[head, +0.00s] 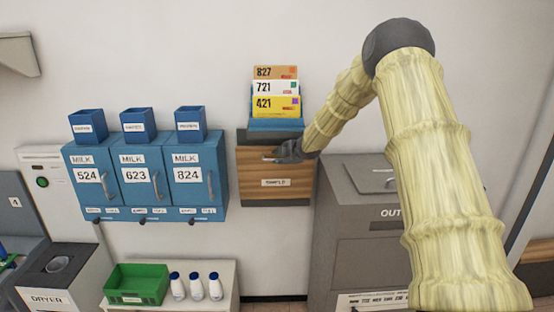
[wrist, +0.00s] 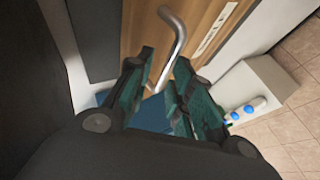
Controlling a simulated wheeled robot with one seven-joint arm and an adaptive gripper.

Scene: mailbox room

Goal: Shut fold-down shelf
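The fold-down shelf (head: 275,190) is a wooden panel with a small label, below a blue holder on the wall in the head view. Its face looks roughly upright; I cannot tell how far it is folded. Its metal handle (head: 269,157) sits at the upper left of the panel. My gripper (head: 282,154) is at the panel's upper part, beside the handle. In the wrist view the wooden panel (wrist: 203,22) and bent metal handle (wrist: 179,35) show. My gripper (wrist: 165,75) has its green-padded fingers apart, with the handle's lower end between or just beyond them; contact is unclear.
Blue milk lockers (head: 145,175) with bins on top hang to the left. A grey box (head: 365,220) stands at lower right, close to the panel. A green crate (head: 136,285) and several white bottles (head: 196,287) stand below. Cards (head: 276,88) stand in the blue holder (head: 276,125).

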